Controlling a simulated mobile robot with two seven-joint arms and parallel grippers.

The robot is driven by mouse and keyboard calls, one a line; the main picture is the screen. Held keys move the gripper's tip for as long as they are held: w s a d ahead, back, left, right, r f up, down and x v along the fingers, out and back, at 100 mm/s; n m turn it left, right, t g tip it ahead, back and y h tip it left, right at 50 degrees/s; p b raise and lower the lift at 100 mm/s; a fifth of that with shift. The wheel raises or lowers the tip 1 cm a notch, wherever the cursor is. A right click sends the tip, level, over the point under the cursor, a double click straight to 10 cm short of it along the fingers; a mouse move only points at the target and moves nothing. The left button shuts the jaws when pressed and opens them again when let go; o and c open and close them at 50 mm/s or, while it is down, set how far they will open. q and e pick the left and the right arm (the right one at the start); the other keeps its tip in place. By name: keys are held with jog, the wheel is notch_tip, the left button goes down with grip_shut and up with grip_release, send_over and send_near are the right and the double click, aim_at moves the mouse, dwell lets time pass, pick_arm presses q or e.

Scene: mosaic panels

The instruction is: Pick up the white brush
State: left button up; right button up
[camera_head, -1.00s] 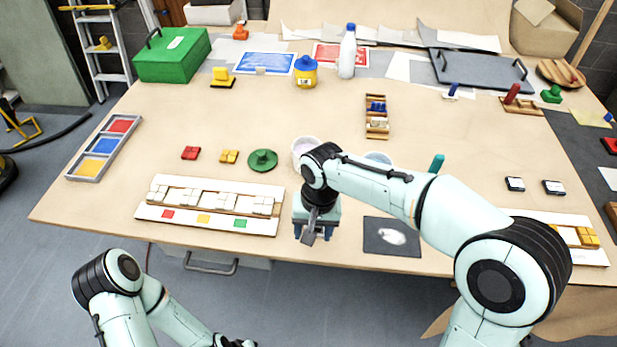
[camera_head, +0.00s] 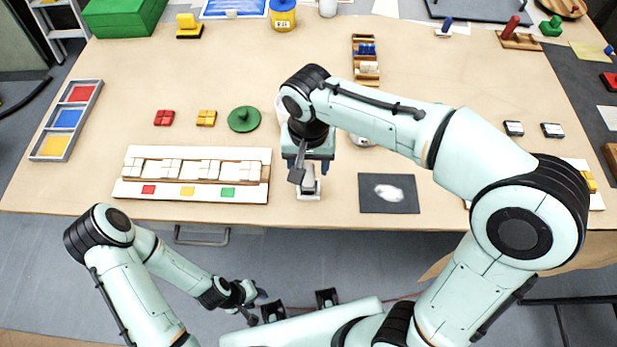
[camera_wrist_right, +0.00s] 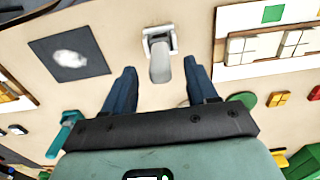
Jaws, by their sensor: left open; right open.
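The white brush (camera_head: 309,186) lies near the table's front edge in the head view, partly hidden by my right gripper. It has a white square base and a rounded grey-white handle; it also shows in the right wrist view (camera_wrist_right: 160,62), beyond the fingertips and lined up with the gap between them. My right gripper (camera_head: 308,168) is open and empty, fingers pointing down over the brush area. Whether it touches the brush cannot be told. My left gripper (camera_head: 258,304) is open, low in front of the table, away from the brush.
A dark mat with a white patch (camera_head: 389,193) lies right of the brush. A white tile panel (camera_head: 191,192) lies to its left. A green round-based knob (camera_head: 243,119) and red and yellow tiles are behind the panel. A pale cup stands partly hidden behind my right gripper.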

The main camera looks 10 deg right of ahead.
aim_at(308, 173)
notch_tip(308, 173, down, 5)
jog(key=shift+w+r, duration=0.15)
pick_arm(q)
jog(key=shift+s+f, duration=0.1)
jog(key=shift+f, duration=0.1)
pick_arm(e)
jog(key=shift+c, duration=0.3)
jog(key=c, duration=1)
jog(key=shift+r, duration=0.15)
